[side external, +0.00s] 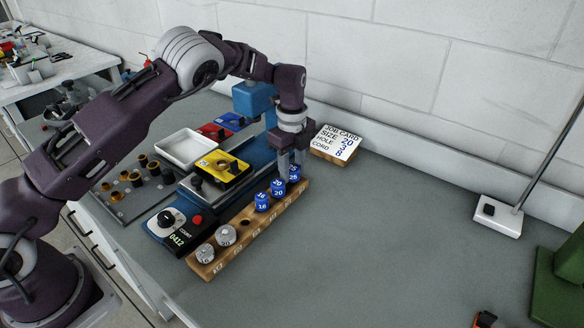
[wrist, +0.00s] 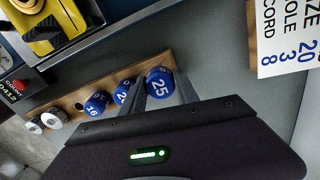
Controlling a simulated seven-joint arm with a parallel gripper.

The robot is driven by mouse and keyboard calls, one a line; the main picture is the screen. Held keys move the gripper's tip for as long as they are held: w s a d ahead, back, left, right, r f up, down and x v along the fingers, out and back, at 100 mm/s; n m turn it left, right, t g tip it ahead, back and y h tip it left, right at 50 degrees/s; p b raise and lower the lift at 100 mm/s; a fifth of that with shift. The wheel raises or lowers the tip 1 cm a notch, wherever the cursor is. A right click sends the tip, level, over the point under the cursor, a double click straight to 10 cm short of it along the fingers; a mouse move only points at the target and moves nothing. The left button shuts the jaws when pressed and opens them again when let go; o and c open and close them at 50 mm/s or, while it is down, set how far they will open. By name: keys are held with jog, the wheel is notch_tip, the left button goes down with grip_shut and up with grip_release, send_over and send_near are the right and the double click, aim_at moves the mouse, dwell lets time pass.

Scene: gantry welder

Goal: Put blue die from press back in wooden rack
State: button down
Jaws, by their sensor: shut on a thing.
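My gripper (side external: 292,164) is at the far end of the wooden rack (side external: 205,271), fingers pointing down. It is shut on a blue die marked 25 (side external: 294,174), which also shows between the fingers in the wrist view (wrist: 160,84). The die is upright at the rack's end; I cannot tell whether it is fully seated. Beside it in the rack stand a blue die marked 20 (side external: 278,188) and a blue die marked 16 (side external: 262,202). Two grey dies (side external: 226,235) stand at the near end. The blue press (side external: 255,98) is behind, partly hidden by my arm.
A counter box (side external: 176,226) with a dial and red button sits left of the rack. A yellow block (side external: 222,169), a white tray (side external: 184,147) and several brass pieces (side external: 135,179) lie farther left. A job card (side external: 336,142) stands behind the gripper.

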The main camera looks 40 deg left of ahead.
jog(key=shift+f, duration=0.55)
jog(key=c, duration=0.8)
grip_release()
jog(key=shift+c, duration=0.2)
notch_tip(320, 180, up, 7)
jog(key=shift+r, duration=0.15)
jog(key=s+a+r+n+t+h, duration=0.1)
jog(key=s+r+n, duration=0.4)
jog(key=s+r, duration=0.3)
jog(key=s+r+n+t, duration=0.1)
jog(key=s+r+n, duration=0.35)
jog(key=r, duration=0.55)
jog(key=s+n+t+y, duration=0.1)
jog(key=s+n+t, duration=0.2)
jog(key=s+n, duration=0.7)
jog(key=s, duration=1.6)
jog(key=shift+a+f+t, duration=0.15)
jog(key=shift+f+t, duration=0.1)
jog(key=shift+t, duration=0.05)
